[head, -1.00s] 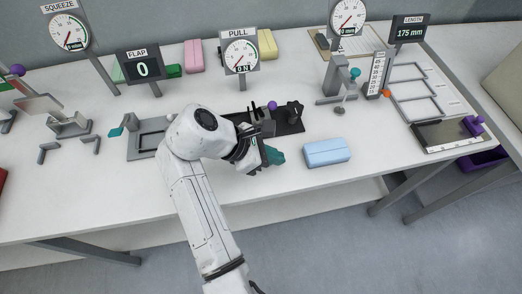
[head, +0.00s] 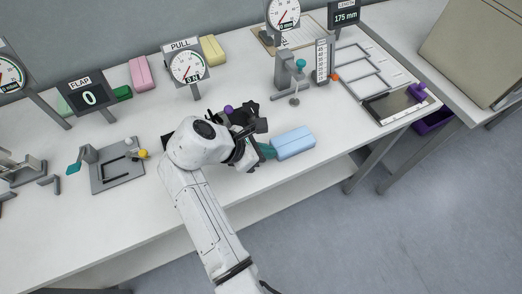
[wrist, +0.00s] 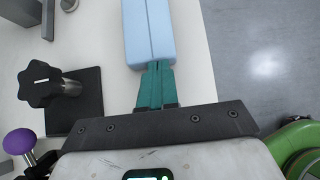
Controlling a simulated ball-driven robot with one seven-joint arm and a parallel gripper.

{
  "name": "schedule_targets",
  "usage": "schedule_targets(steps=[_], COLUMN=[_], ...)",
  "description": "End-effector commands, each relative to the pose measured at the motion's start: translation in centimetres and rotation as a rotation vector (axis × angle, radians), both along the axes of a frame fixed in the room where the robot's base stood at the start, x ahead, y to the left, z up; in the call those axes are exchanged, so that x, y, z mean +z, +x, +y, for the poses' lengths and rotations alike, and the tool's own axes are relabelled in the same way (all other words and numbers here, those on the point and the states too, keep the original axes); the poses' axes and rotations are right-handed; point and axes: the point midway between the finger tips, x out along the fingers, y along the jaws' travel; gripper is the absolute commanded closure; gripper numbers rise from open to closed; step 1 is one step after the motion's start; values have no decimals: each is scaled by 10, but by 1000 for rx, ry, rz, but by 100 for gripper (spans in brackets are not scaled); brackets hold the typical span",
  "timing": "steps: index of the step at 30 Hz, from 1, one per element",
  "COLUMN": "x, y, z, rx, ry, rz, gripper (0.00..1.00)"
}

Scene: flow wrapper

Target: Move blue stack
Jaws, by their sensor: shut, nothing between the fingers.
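The blue stack (head: 293,142) is a light blue block with a lengthwise seam, lying on the white table near its front edge. In the wrist view the blue stack (wrist: 148,30) runs away from me at the top centre. My gripper (head: 268,150) has teal fingers, which are shut together and empty. In the wrist view my gripper (wrist: 156,66) points at the near end of the stack, its tips right at that end. I cannot tell whether they touch it. My arm hides part of the table to the left.
A dark fixture with a black knob (wrist: 45,83) and a purple ball knob (wrist: 19,141) stands left of my gripper. A grey stand with a teal knob (head: 300,64) is behind the stack. The table right of the stack is clear up to the dark plate (head: 395,103).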

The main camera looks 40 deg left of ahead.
Motion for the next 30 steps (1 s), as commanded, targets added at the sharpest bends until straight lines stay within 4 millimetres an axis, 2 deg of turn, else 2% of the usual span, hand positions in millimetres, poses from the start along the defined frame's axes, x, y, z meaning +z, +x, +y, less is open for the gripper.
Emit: schedule_targets(steps=[1, 4, 12, 16, 21, 30], x=[6, 8, 3, 0, 0, -1], y=[11, 39, 113, 142, 159, 160], z=[-6, -18, -49, -60, -67, -68], rx=[-7, -10, -8, -7, -3, -3], ry=[-3, -3, -2, -1, -1, 0], rz=[1, 1, 1, 1, 2, 3], gripper=[100, 100, 100, 100, 100, 100])
